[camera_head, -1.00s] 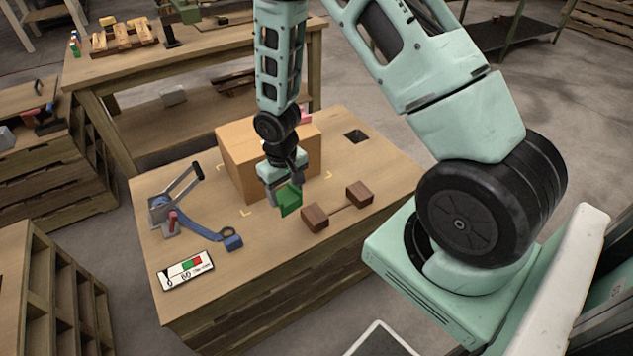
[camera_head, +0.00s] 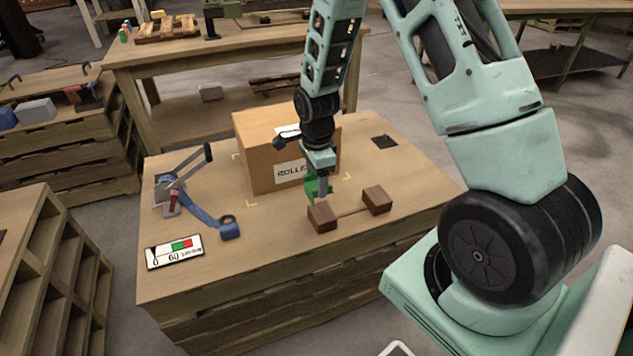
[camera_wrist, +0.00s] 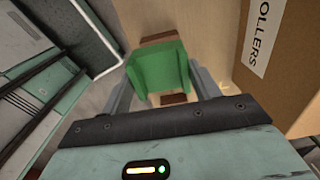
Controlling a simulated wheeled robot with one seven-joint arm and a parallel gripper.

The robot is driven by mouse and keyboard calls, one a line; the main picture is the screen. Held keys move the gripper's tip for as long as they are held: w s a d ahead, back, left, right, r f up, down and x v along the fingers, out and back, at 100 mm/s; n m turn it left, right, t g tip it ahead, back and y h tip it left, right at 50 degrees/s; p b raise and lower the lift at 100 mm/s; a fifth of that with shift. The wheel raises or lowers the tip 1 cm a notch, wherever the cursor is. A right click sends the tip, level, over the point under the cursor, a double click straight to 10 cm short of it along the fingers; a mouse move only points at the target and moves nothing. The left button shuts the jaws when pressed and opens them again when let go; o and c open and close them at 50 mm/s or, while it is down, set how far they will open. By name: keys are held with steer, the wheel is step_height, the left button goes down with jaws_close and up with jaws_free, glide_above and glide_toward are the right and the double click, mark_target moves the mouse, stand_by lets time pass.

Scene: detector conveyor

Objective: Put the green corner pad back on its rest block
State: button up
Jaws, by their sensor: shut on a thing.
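The green corner pad (camera_head: 313,188) is held between the fingers of my gripper (camera_head: 319,178), which points down at the table. In the wrist view the pad (camera_wrist: 160,70) fills the space between the two grey fingers. Two brown wooden blocks stand on the table, joined by a thin strip: a left block (camera_head: 322,219) and a right block (camera_head: 377,201). The pad shows just above and behind the left block in the head view; I cannot tell whether they touch. In the wrist view brown wood (camera_wrist: 158,37) shows beyond the pad, and more shows below it.
A cardboard box (camera_head: 258,160) stands close behind my gripper. A blue strap tool (camera_head: 200,207) with a grey lever and a meter-like card (camera_head: 175,251) lie on the left of the table. A dark square (camera_head: 384,142) is at the back right.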

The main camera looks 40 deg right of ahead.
steer(key=shift+r, duration=0.1)
steer(key=b, duration=0.3)
glide_above(317, 214)
steer(key=shift+w+f, duration=0.1)
steer(key=shift+f, duration=2.65)
steer(key=shift+f+b, duration=1.25)
steer(key=shift+f, duration=1)
steer(key=o, duration=1.1)
step_height(317, 214, up, 17)
steer(key=p, duration=0.3)
steer(key=shift+r, duration=0.2)
steer(key=shift+a, duration=0.1)
